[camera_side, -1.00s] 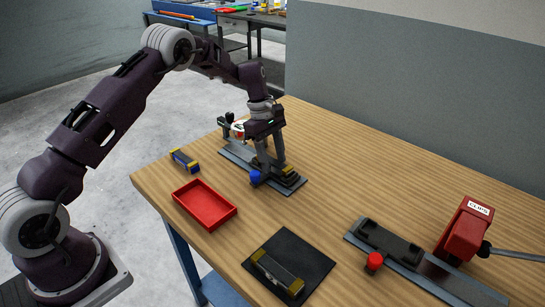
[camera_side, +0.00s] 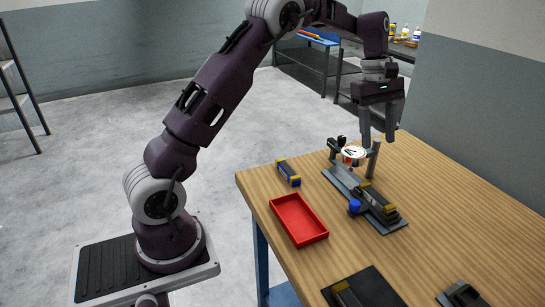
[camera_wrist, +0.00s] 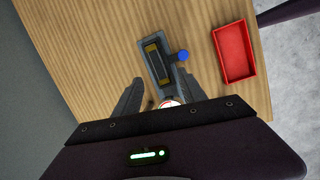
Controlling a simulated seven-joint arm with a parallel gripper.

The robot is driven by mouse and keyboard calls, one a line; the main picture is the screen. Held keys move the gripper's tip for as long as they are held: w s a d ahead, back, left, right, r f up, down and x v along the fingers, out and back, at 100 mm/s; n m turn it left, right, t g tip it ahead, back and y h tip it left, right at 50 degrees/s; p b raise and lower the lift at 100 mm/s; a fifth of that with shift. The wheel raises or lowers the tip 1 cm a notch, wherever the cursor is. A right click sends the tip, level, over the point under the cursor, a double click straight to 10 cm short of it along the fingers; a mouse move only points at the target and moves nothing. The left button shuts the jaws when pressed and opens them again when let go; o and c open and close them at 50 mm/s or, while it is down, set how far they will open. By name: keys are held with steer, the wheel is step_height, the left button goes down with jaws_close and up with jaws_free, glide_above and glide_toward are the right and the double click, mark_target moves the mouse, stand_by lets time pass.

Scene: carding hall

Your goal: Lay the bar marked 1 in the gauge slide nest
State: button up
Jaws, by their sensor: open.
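My gripper (camera_side: 378,142) is open and empty, raised above the far end of the gauge slide (camera_side: 345,179). A dark bar with yellow ends (camera_side: 376,198) lies lengthwise in the nest at the slide's near end, beside a blue knob (camera_side: 354,206). In the wrist view the bar (camera_wrist: 156,60) lies within the nest outline, beyond my open fingers (camera_wrist: 157,76). A third bar (camera_side: 346,296) is cut off on the black mat. I cannot read any bar's number.
A round white-faced dial gauge (camera_side: 353,154) stands on the slide's far part, close below my gripper. An empty red tray (camera_side: 299,220) is left of the slide. The black mat (camera_side: 375,285) and a dark fixture (camera_side: 463,295) are at the bottom edge. Bare table lies between.

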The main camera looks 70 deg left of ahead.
steer(key=s+d+r+m+t+y, duration=0.1)
steer(key=s+d+r+m, duration=0.25)
steer(key=s+r, duration=0.4)
steer(key=s+d+r+m+t, duration=0.1)
steer(key=s+d+r+m, duration=0.25)
steer(key=s, duration=0.65)
steer(key=s+f+m+t+y, duration=0.1)
steer(key=s+m, duration=0.3)
steer(key=s, duration=0.4)
steer(key=s+f+m+t, duration=0.2)
steer(key=s+m, duration=0.3)
steer(key=s, duration=0.4)
steer(key=shift+d+f+y, duration=0.4)
steer(key=shift+f, duration=0.35)
